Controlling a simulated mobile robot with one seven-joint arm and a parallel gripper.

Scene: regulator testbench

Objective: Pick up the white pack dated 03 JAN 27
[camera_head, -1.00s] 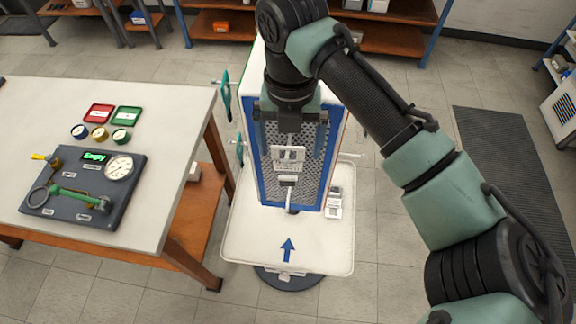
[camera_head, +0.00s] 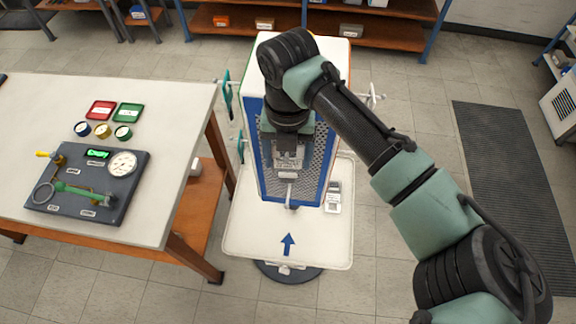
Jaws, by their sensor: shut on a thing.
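My gripper (camera_head: 289,158) points down in front of the perforated front of a blue-edged white cabinet (camera_head: 257,181). It is shut on a small white-and-grey pack (camera_head: 289,161), whose print is too small to read. The fingers and wrist partly hide the pack. A pale label-like piece (camera_head: 288,175) shows just below it; I cannot tell whether it belongs to the pack or the cabinet. Another white pack (camera_head: 333,197) with a grey part lies at the right on the cart's white tray (camera_head: 250,235). Its date is also unreadable.
A workbench (camera_head: 165,130) on the left bears a dark gauge panel (camera_head: 115,190), small red (camera_head: 101,110) and green trays (camera_head: 128,113), and several round gauges. Teal-handled valves (camera_head: 227,95) jut from the cabinet's left side.

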